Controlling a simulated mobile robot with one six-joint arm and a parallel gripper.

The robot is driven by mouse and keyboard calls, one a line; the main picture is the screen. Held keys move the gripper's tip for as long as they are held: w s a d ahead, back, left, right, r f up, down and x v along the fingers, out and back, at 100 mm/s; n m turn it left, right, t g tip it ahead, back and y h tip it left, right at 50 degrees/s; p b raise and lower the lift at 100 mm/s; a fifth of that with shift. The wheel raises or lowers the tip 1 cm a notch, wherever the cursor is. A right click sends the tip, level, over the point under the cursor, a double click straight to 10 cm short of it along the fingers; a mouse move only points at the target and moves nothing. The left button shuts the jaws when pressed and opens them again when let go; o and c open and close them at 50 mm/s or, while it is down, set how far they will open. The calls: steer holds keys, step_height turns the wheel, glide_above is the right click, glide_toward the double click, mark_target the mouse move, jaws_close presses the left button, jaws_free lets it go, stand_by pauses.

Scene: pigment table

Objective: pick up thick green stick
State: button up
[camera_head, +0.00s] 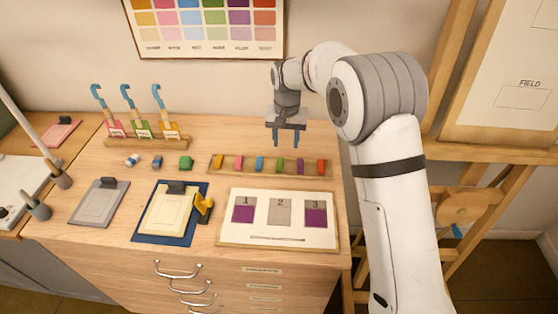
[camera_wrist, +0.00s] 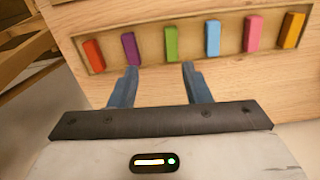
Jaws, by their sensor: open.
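A green stick (camera_head: 279,166) lies in the wooden tray (camera_head: 248,175), between a blue and a purple stick. In the wrist view this green stick (camera_wrist: 171,43) is ahead of my fingertips, roughly in line with the gap between them.
In front are a numbered board (camera_head: 278,236), a cream pad on a blue mat (camera_head: 143,239) and a grey clipboard (camera_head: 98,203).

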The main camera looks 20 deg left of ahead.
mark_target(280, 163)
steer(key=shift+a+f, duration=0.85)
steer(key=shift+a, duration=0.15)
step_height(280, 163, down, 8)
steer(key=shift+r+p, duration=0.25)
steer(key=shift+p, duration=1)
steer(key=shift+c, duration=0.5)
jaws_close()
